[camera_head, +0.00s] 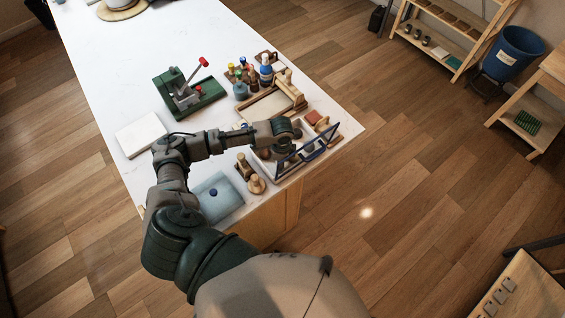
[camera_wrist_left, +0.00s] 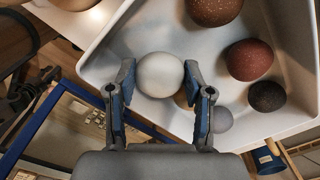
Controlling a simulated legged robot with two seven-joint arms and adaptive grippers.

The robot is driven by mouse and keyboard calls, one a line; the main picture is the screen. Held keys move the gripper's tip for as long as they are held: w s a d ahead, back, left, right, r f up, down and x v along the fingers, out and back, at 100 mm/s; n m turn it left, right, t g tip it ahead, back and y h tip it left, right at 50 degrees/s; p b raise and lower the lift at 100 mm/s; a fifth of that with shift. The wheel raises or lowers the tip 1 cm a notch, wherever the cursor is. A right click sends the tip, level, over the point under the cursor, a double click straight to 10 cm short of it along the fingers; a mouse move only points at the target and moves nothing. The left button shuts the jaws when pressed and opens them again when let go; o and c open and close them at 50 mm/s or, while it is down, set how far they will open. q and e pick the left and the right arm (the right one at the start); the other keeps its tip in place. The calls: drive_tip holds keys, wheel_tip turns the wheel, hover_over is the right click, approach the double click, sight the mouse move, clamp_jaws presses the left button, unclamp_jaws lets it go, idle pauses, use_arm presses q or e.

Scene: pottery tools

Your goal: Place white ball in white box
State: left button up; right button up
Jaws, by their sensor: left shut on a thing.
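The white ball (camera_wrist_left: 160,75) is between the two blue fingertips of my left gripper (camera_wrist_left: 158,80) in the left wrist view. The gripper is shut on it, with a finger touching each side. The white box (camera_wrist_left: 125,40) lies behind the ball in that view, so the ball is over its inside. I cannot tell how far the ball is from the box floor. In the head view my left gripper (camera_head: 290,130) is at the right end of the white table, over the box area. My arm hides most of the box and the ball there.
The box holds a brown ball (camera_wrist_left: 214,8), a red-brown ball (camera_wrist_left: 249,60), a dark ball (camera_wrist_left: 267,96) and a small grey ball (camera_wrist_left: 221,120). A blue frame (camera_head: 325,139) stands beside it. A green press (camera_head: 190,93) and bottles (camera_head: 266,70) stand on the table.

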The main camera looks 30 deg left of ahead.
use_arm(q)
drive_tip(key=shift+a+f, duration=0.7)
drive_tip(key=shift+a, duration=0.2)
drive_tip(key=o, duration=1.1)
drive_tip(key=shift+a, duration=0.1)
drive_tip(key=shift+o, duration=0.4)
drive_tip(key=shift+d+r, duration=0.1)
drive_tip(key=shift+d, duration=0.35)
drive_tip(key=shift+w+d+r, duration=0.1)
drive_tip(key=shift+d+r, duration=0.25)
wheel_tip(320, 180, up, 3)
drive_tip(key=shift+f, duration=0.2)
drive_tip(key=r, duration=0.5)
drive_tip(key=a+r+b, duration=0.1)
drive_tip(key=r, duration=0.2)
drive_tip(key=shift+d+r, duration=0.25)
drive_tip(key=shift+r, duration=0.15)
use_arm(e)
drive_tip(key=shift+s+a+f, duration=0.1)
drive_tip(key=shift+a+f, duration=0.1)
drive_tip(key=shift+a, duration=0.25)
drive_tip(key=shift+s+a+f, duration=0.1)
drive_tip(key=shift+a+f, duration=0.1)
drive_tip(key=shift+a, duration=0.2)
use_arm(q)
drive_tip(key=shift+a, duration=0.1)
